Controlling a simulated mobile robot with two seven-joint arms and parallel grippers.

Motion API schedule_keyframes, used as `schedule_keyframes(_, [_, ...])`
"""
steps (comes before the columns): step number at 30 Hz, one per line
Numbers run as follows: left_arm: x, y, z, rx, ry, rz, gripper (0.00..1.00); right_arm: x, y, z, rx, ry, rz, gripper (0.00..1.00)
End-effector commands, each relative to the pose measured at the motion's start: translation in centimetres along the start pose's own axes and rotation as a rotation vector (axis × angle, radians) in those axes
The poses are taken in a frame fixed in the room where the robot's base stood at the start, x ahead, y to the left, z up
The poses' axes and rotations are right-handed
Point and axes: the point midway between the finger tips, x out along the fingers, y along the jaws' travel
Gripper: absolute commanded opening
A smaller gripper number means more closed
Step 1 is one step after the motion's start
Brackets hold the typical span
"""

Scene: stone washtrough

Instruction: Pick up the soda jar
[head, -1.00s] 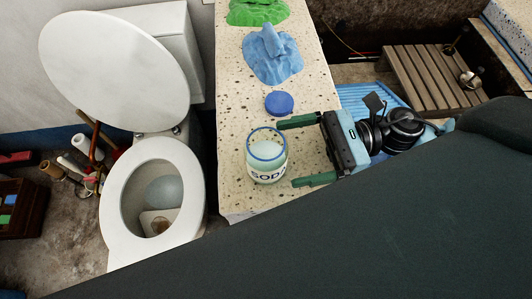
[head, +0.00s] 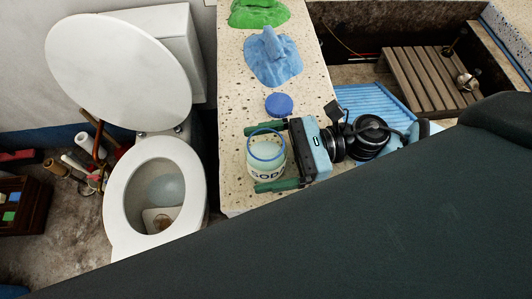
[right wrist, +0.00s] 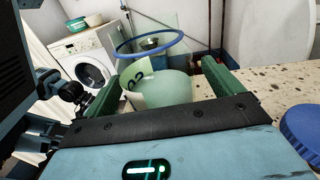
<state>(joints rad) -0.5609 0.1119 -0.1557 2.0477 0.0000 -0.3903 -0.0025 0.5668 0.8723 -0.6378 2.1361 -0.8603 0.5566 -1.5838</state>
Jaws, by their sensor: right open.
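The soda jar (head: 265,157) is a clear jar with a blue rim, pale contents and a "SODA" label. It stands upright and open on the speckled stone ledge (head: 232,185). My right gripper (head: 262,158) is open, with its green fingers on either side of the jar. In the right wrist view the jar (right wrist: 158,88) sits between the two fingers, and its blue rim rises above them. I cannot tell whether either finger touches it. A blue lid (head: 279,104) lies on the ledge just behind the jar. My left gripper is not in view.
A blue cloth (head: 272,60) and a green cloth (head: 258,12) lie farther back on the ledge. A toilet (head: 155,195) with its lid raised stands to the left. A blue ribbed board (head: 375,105) and a wooden slatted rack (head: 425,80) are in the trough at right.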

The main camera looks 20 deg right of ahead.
Motion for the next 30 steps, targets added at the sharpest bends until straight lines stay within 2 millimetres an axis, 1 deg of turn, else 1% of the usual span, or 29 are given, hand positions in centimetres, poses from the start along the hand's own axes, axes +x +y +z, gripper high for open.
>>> schedule_keyframes(2, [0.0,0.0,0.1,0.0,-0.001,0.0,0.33,0.0,0.0,0.0,0.0,0.0,0.0,0.92])
schedule_keyframes(15, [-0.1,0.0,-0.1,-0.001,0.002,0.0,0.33,-0.1,0.0,0.0,0.0,0.0,0.0,0.35])
schedule_keyframes(24, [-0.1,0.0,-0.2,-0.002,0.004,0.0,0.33,0.0,0.0,0.2,-0.001,-0.001,0.001,0.35])
schedule_keyframes(30, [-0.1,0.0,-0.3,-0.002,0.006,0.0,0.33,0.0,0.0,1.5,-0.004,-0.001,0.002,0.35])
